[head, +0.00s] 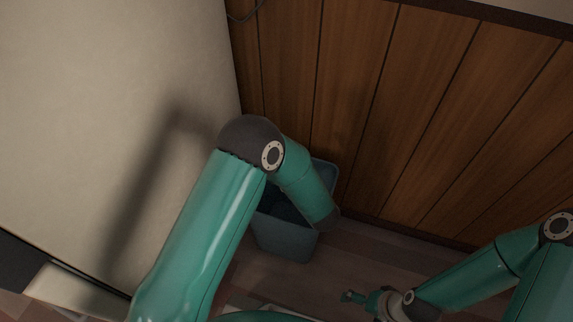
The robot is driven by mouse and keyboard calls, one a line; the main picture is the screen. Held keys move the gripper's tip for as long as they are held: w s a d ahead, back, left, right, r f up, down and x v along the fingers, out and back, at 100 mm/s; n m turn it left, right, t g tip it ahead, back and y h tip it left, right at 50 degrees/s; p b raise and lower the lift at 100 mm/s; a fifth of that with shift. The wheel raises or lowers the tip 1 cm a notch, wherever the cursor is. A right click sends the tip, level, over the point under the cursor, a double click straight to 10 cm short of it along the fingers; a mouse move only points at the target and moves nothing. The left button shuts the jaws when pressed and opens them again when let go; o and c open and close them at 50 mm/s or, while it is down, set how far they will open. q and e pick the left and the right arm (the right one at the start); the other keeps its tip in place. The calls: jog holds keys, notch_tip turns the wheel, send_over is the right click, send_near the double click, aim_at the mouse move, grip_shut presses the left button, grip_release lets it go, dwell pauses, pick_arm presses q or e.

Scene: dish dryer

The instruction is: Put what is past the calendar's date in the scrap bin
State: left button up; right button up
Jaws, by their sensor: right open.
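A grey-blue open bin (285,241) stands on the floor in the middle of the head view, probably the scrap bin. My left arm reaches across it from the left and hides much of its opening. The left gripper itself does not show beyond the end of that arm. The inside of the bin is dark, and I cannot make out anything in it. My right gripper (352,297) is low in the view, to the right of the bin and apart from it. It is open, with nothing visible in it. No calendar or dated item is in view.
A large pale cabinet or appliance side (90,100) fills the left. A wood-panelled wall (400,110) stands behind the bin. Dark plank floor (365,255) shows clear right of the bin. A thin dark cable (246,15) hangs at the top.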

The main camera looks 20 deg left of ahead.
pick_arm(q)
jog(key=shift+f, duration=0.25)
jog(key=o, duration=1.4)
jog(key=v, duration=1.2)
